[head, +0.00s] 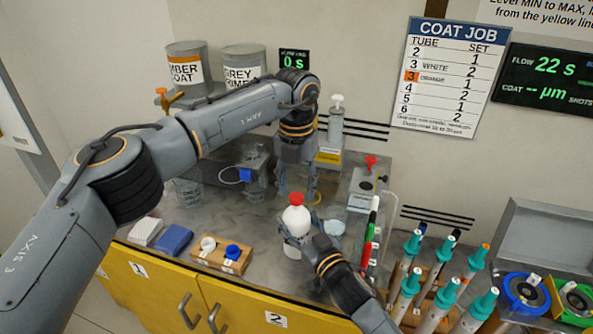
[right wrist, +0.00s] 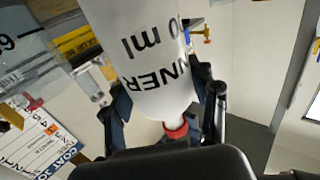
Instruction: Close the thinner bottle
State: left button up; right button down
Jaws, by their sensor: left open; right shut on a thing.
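The thinner bottle (head: 295,218) is white with a red cap (head: 296,199) at its top, and stands upright in the head view. My right gripper (head: 296,238) is shut on its body. In the right wrist view the bottle (right wrist: 150,55) shows black lettering, and the red cap (right wrist: 176,130) shows beyond a short white neck. I cannot tell how tightly the cap sits. My left gripper (head: 297,188) is open above the bottle, with its fingers pointing down on either side of the cap's top. I cannot tell whether they touch it.
A wooden block (head: 222,261) with a white and a blue piece stands at the front left, beside blue and white pads (head: 173,239). Several teal-topped tubes (head: 443,295) stand at the right. A grey box with a red knob (head: 367,188) stands behind the bottle, to its right.

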pick_arm(q)
jog(key=shift+f, duration=0.75)
grip_shut()
jog(key=m, duration=0.5)
jog(key=shift+o, duration=0.7)
grip_release()
jog(key=shift+r, duration=0.1)
notch_tip(320, 180, up, 12)
